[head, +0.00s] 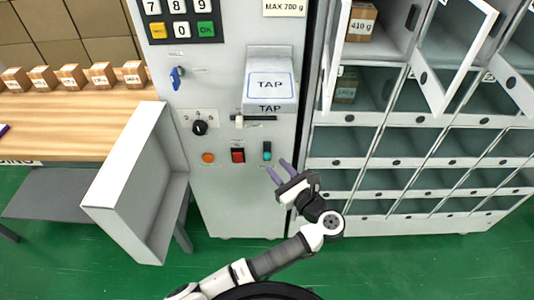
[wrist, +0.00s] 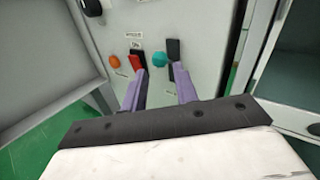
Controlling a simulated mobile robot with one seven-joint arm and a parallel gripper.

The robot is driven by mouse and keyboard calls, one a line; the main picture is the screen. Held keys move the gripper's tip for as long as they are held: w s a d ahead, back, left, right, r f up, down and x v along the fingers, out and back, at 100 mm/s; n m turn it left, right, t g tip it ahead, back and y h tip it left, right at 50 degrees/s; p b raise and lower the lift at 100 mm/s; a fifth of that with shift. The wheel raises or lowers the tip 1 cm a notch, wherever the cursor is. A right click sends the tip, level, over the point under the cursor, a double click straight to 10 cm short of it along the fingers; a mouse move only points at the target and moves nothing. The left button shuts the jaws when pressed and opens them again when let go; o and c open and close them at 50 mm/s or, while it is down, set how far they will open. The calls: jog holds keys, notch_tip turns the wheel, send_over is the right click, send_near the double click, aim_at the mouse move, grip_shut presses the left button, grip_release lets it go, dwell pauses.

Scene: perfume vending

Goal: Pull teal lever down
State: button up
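The teal lever (head: 267,155) is on the lower front of the grey machine panel, at the right end of a row of controls. It has a dark upper part and a teal lower part. In the wrist view the teal lever (wrist: 171,73) shows just beyond the right fingertip, which partly overlaps it. My gripper (head: 278,168) has two purple fingers, spread apart with nothing between them, just below and to the right of the lever. In the wrist view my gripper (wrist: 161,72) points at the panel. I cannot tell whether a finger touches the lever.
Left of the lever are a red switch (head: 238,156), an orange button (head: 208,157) and a black knob (head: 199,127). A white tap box (head: 270,64) sits above. An open grey door (head: 130,175) stands at the left; locker compartments (head: 395,147) stand at the right.

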aim_at(267, 156)
jog(key=p+x, duration=0.1)
jog(key=x, duration=0.5)
jog(key=shift+a, duration=0.1)
jog(key=shift+c, duration=0.3)
grip_shut()
notch_tip(267, 156, down, 2)
jog(key=b, duration=0.3)
jog(key=n+t+y+b, duration=0.1)
jog(key=b, duration=0.2)
jog(key=shift+s+f+n+b, duration=0.1)
jog(key=shift+s+n+b, duration=0.1)
jog(key=shift+n+b, duration=0.15)
jog(key=f+n+y+b, duration=0.1)
jog(key=n+y+b, duration=0.3)
jog(key=b, duration=0.3)
jog(key=f+n+y+b, duration=0.1)
jog(key=n+y+b, duration=0.3)
jog(key=b, duration=0.4)
jog(key=f+n+y+b, duration=0.1)
jog(key=n+y+b, duration=0.2)
jog(key=b, duration=0.5)
jog(key=shift+w+n+g+y, duration=0.3)
jog(key=shift+n+y, duration=0.1)
jog(key=shift+n, duration=0.15)
